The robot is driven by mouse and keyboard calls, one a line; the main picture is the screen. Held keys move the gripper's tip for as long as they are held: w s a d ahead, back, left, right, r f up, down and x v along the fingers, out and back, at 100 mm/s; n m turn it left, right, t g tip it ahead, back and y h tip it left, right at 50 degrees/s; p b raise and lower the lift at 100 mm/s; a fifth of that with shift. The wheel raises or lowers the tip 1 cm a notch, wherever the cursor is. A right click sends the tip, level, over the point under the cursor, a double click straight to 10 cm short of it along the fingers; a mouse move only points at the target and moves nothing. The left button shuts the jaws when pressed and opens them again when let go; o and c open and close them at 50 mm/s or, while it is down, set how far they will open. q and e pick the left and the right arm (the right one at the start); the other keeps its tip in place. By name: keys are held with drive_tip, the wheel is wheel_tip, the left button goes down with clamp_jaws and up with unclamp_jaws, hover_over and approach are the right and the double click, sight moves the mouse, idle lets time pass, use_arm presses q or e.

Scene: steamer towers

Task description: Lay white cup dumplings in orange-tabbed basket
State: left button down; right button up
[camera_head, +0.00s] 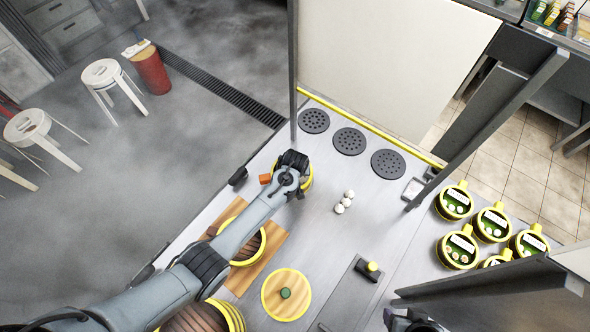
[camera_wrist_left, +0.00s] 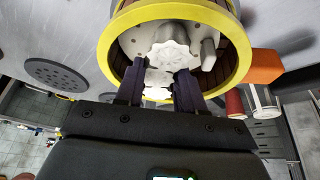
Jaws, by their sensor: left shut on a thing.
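The orange-tabbed basket is yellow-rimmed with brown walls and fills the top of the left wrist view (camera_wrist_left: 110,62); its orange tab (camera_wrist_left: 262,67) sticks out at the right. In the head view the tab (camera_head: 265,178) shows beside my left gripper (camera_head: 296,175), which hides most of the basket. In the left wrist view my left gripper (camera_wrist_left: 160,78) reaches into the basket, shut on a white dumpling between its fingertips. Another white, scalloped dumpling (camera_wrist_left: 172,38) shows just past the fingertips. My right gripper (camera_head: 412,322) is cut off at the bottom edge.
A larger basket (camera_head: 262,245) stands on a wooden board, with a round lid (camera_head: 286,294) nearby. Dark perforated discs (camera_head: 349,141) lie along the back. Several yellow-rimmed containers (camera_head: 457,202) stand at the right. Grey posts (camera_head: 293,70) rise at the counter's edges.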

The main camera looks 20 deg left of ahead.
use_arm(q)
drive_tip(key=shift+f, duration=0.5)
idle(0.8)
drive_tip(key=c, duration=0.6)
unclamp_jaws()
drive_tip(key=shift+r, duration=0.1)
drive_tip(key=p+v, duration=0.1)
drive_tip(key=v, duration=0.9)
drive_tip(key=shift+s+r, duration=0.1)
drive_tip(key=shift+r, duration=0.2)
